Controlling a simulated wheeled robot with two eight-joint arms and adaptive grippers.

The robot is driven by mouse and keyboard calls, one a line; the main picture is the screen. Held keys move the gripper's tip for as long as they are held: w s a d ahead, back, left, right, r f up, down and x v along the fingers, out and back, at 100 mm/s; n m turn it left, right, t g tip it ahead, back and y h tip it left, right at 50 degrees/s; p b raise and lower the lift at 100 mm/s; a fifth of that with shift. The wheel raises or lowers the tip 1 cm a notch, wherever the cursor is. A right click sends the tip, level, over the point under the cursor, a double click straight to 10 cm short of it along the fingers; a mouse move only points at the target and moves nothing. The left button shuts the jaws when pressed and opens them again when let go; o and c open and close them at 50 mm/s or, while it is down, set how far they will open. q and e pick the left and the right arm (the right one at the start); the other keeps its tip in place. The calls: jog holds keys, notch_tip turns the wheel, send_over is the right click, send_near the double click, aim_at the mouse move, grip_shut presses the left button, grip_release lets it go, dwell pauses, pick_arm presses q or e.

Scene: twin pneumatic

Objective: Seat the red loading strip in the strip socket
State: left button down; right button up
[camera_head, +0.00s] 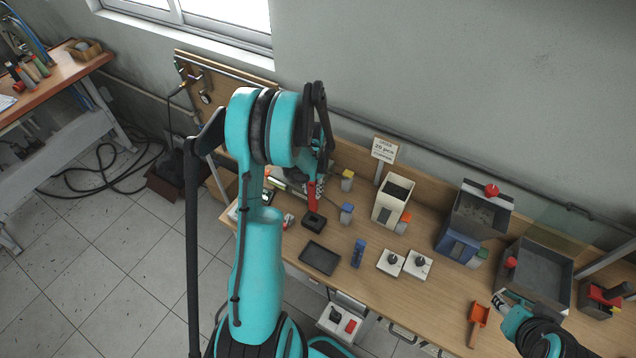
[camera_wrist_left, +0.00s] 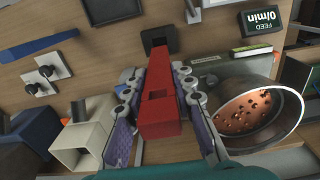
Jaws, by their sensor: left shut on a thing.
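My left gripper (camera_head: 316,178) is shut on the red loading strip (camera_head: 311,196). In the left wrist view the strip (camera_wrist_left: 159,110) stands lengthwise between the two finger pads of the gripper (camera_wrist_left: 160,100). Its far end points at a small black block with a dark recess, which looks like the strip socket (camera_wrist_left: 173,38). In the head view this black block (camera_head: 314,221) sits on the bench just below the strip's lower end. I cannot tell whether the strip touches it or is in it. My right gripper (camera_head: 511,307) is partly seen at the lower right; its jaws are unclear.
A flat black tray (camera_head: 320,258) lies in front of the socket. A metal bowl with copper-coloured pieces (camera_wrist_left: 246,108) is close on the right in the left wrist view.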

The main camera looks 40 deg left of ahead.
aim_at(313, 205)
pick_arm(q)
jog(key=shift+w+f, duration=0.15)
jog(key=shift+w, duration=0.05)
jog(key=shift+s+f+b, duration=0.15)
jog(key=shift+f+b, duration=0.1)
jog(key=shift+b, duration=0.4)
jog(key=shift+f+b, duration=0.3)
jog(key=shift+b, duration=0.05)
notch_tip(313, 205, down, 5)
jog(key=b, duration=0.4)
jog(key=shift+r, duration=0.2)
jog(key=shift+b, duration=0.95)
dwell(0.6)
jog(key=shift+f+b, duration=2.05)
jog(key=c, duration=1.2)
grip_release()
